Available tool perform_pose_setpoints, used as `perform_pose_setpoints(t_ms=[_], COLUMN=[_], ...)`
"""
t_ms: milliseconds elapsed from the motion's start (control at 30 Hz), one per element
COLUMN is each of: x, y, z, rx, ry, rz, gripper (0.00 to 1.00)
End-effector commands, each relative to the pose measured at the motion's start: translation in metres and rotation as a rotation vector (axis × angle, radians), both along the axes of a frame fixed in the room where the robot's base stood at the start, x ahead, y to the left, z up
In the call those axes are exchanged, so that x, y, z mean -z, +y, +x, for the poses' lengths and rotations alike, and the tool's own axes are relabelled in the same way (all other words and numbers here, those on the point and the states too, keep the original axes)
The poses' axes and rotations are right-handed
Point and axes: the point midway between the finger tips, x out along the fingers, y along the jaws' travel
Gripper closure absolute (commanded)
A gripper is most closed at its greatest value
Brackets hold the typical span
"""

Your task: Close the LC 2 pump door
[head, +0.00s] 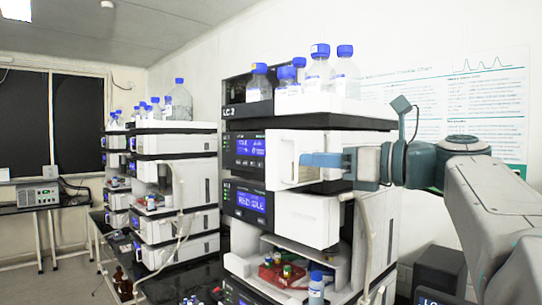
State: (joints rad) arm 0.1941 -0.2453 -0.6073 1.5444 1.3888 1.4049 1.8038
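The LC 2 stack (233,112) stands in the middle of the head view, with its name on the top module. The upper pump module has a lit blue display (250,149). Its white door (281,160) stands out to the right of that display and looks partly open; the exact angle is hard to judge. My gripper (308,160) reaches in from the right, level with this door, its blue-grey fingers in front of the white panel. I cannot tell whether they touch it. The fingers are seen side-on, so their gap is hidden.
Blue-capped bottles (318,75) stand on top of the stack. A lower module with a white front (306,219) sits below, above an open bay with a red vial rack (275,274). A similar stack (172,143) stands to the left. A pale tube (366,235) hangs below my gripper.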

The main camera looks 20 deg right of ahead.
Motion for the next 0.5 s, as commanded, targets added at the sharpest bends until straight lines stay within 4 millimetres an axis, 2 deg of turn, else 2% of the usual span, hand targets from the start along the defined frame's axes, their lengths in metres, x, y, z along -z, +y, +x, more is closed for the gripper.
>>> perform_pose_setpoints(t_ms=[200,500], x=[0.000,0.000], y=[0.015,0.019], z=[0.023,0.028], rx=[-0.001,-0.001], ry=[0.001,0.000], rz=[0.001,0.000], gripper=[0.72,0.72])
